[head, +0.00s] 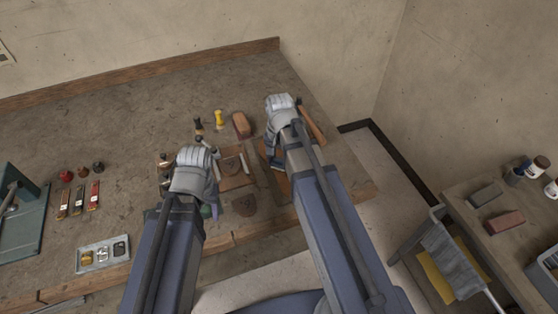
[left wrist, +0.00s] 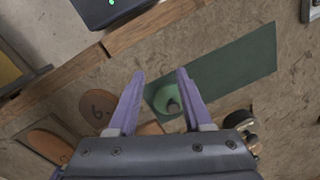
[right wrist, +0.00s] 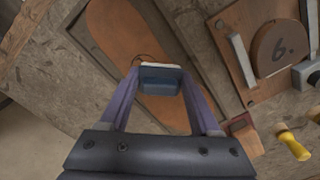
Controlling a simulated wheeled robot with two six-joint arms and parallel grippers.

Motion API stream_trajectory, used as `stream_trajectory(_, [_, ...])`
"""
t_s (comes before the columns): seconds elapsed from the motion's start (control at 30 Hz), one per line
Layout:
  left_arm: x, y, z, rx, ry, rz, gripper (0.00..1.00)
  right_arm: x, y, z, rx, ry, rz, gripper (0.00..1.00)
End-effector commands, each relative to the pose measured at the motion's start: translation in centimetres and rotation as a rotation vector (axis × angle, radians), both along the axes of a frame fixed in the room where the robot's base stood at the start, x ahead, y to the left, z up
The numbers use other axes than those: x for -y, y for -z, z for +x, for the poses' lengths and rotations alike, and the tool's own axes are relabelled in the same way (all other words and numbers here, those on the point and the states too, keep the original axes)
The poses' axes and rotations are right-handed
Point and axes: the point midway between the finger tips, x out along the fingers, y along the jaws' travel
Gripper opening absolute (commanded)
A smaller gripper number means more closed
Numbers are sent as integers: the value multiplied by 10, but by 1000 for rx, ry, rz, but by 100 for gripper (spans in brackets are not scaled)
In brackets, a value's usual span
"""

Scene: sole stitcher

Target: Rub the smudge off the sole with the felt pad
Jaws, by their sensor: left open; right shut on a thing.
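The sole (right wrist: 112,38) is a long orange-brown piece lying flat on the bench in the right wrist view. My right gripper (right wrist: 160,76) is shut on the felt pad (right wrist: 158,83), a blue block with a pale felt edge, held over the sole's middle. I cannot tell whether the pad touches the sole. A thin dark curved line shows beside the pad; any smudge under it is hidden. In the head view my right arm hides most of the sole. My left gripper (left wrist: 160,72) is open and empty above a green round knobbed piece (left wrist: 168,97) on a green mat (left wrist: 240,62).
A board with a round piece marked 6 (right wrist: 278,50) lies beside the sole. A metal tray (head: 102,254) sits at the front left. The back left of the bench is clear.

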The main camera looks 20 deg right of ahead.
Motion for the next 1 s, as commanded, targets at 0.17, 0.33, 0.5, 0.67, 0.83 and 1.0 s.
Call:
stream_trajectory(0.17, [0,-23,0,0,0,0,50,0,-23,0,0,0,0,12])
stream_trajectory(0.33, [0,-39,0,0,0,0,50,0,-39,0,0,0,0,12])
stream_trajectory(0.5, [0,-48,0,0,0,0,50,0,-48,0,0,0,0,12])
stream_trajectory(0.67, [0,-46,0,0,0,0,50,0,-46,0,0,0,0,12])
stream_trajectory(0.83, [0,-47,0,0,0,0,50,0,-48,0,0,0,0,12])
stream_trajectory(1.0, [0,-60,0,0,0,0,50,0,-60,0,0,0,0,12])
